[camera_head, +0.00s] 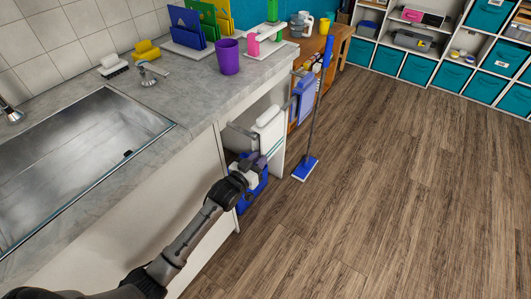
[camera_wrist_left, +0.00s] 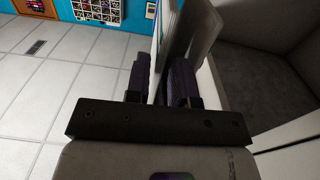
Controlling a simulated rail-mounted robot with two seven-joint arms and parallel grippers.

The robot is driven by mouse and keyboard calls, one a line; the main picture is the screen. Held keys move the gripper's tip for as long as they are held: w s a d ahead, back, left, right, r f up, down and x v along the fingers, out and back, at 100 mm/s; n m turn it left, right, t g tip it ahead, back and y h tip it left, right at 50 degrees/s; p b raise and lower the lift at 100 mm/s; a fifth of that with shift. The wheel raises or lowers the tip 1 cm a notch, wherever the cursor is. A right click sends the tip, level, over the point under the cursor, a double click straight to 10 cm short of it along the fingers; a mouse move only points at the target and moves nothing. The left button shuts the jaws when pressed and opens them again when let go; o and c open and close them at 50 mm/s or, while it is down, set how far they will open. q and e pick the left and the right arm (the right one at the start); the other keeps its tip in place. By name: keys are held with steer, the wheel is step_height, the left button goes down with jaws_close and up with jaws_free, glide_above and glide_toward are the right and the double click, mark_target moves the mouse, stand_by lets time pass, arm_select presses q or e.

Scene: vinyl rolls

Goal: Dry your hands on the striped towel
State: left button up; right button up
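A pale hanging towel (camera_head: 269,131) with bluish bands toward its lower part is at the open end of the counter in the head view; it seems to be the striped towel. My left gripper (camera_head: 246,166) is just below and left of it, close to its lower edge. In the left wrist view, the two dark fingers of my left gripper (camera_wrist_left: 161,82) stand close together, with a thin pale sheet (camera_wrist_left: 161,30) rising at the gap. I cannot tell whether they pinch it. My right gripper is in neither view.
A blue bucket-like thing (camera_head: 252,194) is partly hidden below my left gripper. A blue mop (camera_head: 306,168) stands to the right, near a hanging blue cloth (camera_head: 303,99). The counter (camera_head: 199,112) and its sink (camera_head: 75,150) are left. The wooden floor (camera_head: 400,190) is clear at right.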

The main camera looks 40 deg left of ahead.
mark_target(266, 152)
arm_select(q)
steer(key=shift+w+a, duration=0.15)
steer(key=shift+w, duration=2)
steer(key=shift+c, duration=0.2)
jaws_close()
